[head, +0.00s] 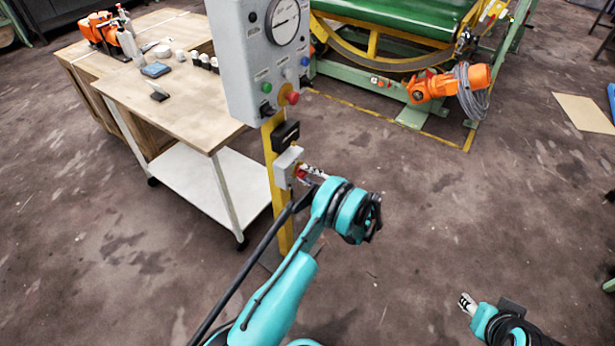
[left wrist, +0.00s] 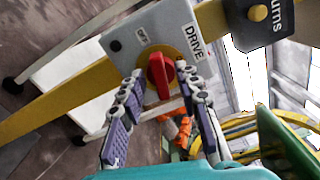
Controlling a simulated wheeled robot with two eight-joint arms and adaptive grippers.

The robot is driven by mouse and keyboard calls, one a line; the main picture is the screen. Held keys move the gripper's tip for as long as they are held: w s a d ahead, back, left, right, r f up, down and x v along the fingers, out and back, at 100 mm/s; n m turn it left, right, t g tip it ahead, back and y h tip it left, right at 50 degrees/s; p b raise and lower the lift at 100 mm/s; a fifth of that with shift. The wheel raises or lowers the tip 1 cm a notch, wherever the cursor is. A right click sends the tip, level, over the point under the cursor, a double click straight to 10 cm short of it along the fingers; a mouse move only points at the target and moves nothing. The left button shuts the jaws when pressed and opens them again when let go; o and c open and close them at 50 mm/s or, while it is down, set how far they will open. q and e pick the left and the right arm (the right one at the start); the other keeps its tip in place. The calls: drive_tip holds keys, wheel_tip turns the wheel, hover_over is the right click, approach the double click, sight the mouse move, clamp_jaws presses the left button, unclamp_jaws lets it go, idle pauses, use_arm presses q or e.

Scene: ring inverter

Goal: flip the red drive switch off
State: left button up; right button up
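The red drive switch (left wrist: 160,75) is a rotary knob with a raised bar on a yellow disc, on a grey box (left wrist: 118,42) labelled DRIVE. In the left wrist view its bar stands nearly upright. My left gripper (left wrist: 161,82) is open, with one finger on each side of the knob; I cannot tell whether either touches it. In the head view the grey box (head: 287,166) sits low on the yellow post, and my left gripper (head: 308,175) is at its right face, partly hiding the red knob. My right gripper (head: 467,303) is low at the right, away from the box; its opening is unclear.
A grey control panel (head: 240,70) with gauge and buttons, including a red one (head: 291,97), is above the box. A wooden-topped table (head: 180,110) stands left, a green machine (head: 400,20) behind.

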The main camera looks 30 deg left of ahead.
use_arm(q)
drive_tip(key=shift+c, duration=0.3)
clamp_jaws()
drive_tip(key=shift+n, duration=1.6)
drive_tip(key=shift+o, duration=0.3)
unclamp_jaws()
drive_tip(key=s+d, duration=0.1)
drive_tip(key=d, duration=1.1)
